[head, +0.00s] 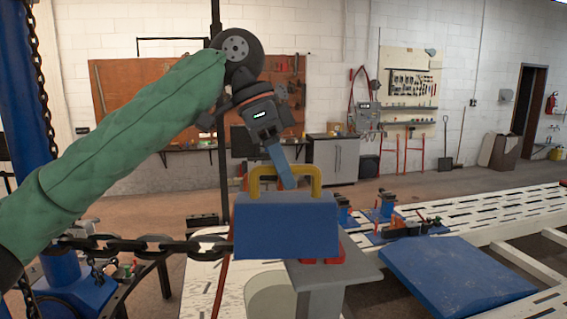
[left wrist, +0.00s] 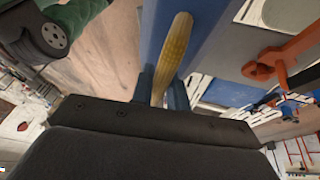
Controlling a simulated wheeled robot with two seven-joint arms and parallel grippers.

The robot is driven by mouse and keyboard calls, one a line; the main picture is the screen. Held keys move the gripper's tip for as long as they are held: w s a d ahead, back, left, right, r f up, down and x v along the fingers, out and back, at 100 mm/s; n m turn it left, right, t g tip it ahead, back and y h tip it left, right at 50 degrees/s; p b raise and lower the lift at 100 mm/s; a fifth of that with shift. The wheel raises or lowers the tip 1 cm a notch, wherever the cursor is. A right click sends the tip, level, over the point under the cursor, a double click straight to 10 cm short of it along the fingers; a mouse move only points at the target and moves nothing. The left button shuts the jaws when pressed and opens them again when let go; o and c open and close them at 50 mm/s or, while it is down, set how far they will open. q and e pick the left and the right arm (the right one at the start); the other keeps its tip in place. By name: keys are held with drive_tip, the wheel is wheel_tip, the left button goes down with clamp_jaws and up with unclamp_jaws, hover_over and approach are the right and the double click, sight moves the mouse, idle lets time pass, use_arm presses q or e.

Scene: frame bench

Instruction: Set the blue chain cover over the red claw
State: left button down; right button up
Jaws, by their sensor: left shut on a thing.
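The blue chain cover (head: 286,226) is a box with a yellow handle (head: 316,180) on top. My left gripper (head: 283,176) comes down from above and is shut on the handle, which also shows between the fingers in the left wrist view (left wrist: 175,55). The cover hangs level in front of the red claw (head: 347,250), hiding most of it; only red parts show at its lower right. In the left wrist view an orange-red part, apparently the claw (left wrist: 285,52), lies right of the cover (left wrist: 205,35). Whether the cover touches it I cannot tell. My right gripper is not in view.
A dark chain (head: 150,245) runs from the blue column (head: 25,90) at left to the cover's left side. A grey stand (head: 325,285) is below the cover. A blue ramp plate (head: 455,275) and a slotted white bench frame (head: 480,207) lie to the right.

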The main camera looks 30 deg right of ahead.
use_arm(q)
drive_tip(key=shift+f, duration=0.15)
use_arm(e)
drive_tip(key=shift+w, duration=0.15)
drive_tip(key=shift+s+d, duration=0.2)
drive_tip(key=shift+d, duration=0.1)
use_arm(q)
drive_tip(key=c, duration=1.3)
unclamp_jaws()
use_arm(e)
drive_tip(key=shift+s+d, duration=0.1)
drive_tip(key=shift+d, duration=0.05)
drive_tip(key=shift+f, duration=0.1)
use_arm(q)
drive_tip(key=shift+w+a, duration=0.1)
drive_tip(key=b+v, duration=0.3)
drive_tip(key=v, duration=0.4)
drive_tip(key=shift+r+b, duration=0.3)
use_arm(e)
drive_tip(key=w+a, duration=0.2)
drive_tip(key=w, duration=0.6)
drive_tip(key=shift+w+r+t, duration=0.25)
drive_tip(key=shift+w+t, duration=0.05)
use_arm(q)
drive_tip(key=shift+w, duration=0.1)
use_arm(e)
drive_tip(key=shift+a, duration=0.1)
